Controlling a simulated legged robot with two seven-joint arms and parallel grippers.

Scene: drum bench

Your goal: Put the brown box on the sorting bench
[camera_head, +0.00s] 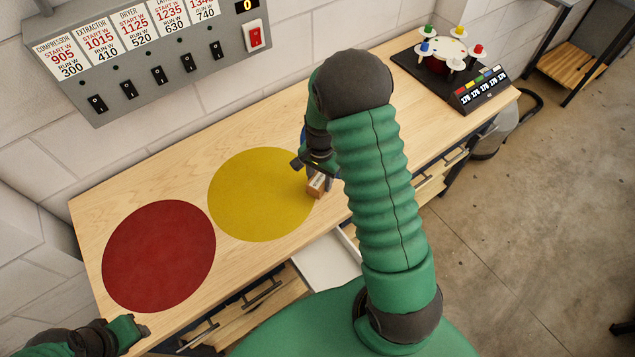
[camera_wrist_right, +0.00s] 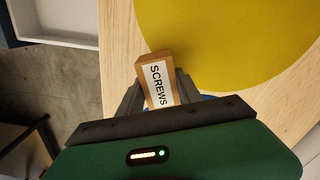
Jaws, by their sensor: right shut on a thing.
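A small brown box (camera_head: 316,190) with a white label is in the head view, at the right rim of the yellow disc near the bench's front edge. In the right wrist view the box (camera_wrist_right: 141,66) reads SCREWS. My right gripper (camera_head: 318,178) is shut on it, a finger (camera_wrist_right: 132,100) on each side. I cannot tell whether the box touches the wood. The sorting bench (camera_head: 150,185) has a pale wood top. My left gripper (camera_head: 138,330) is at the lower left, by the bench's front corner; its jaws are unclear.
A red disc (camera_head: 158,255) and a yellow disc (camera_head: 252,195) lie flat on the bench. An open white drawer (camera_head: 325,265) juts out in front. A black stand with coloured pegs (camera_head: 450,70) is at the far right. A switch panel (camera_head: 150,50) hangs on the wall.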

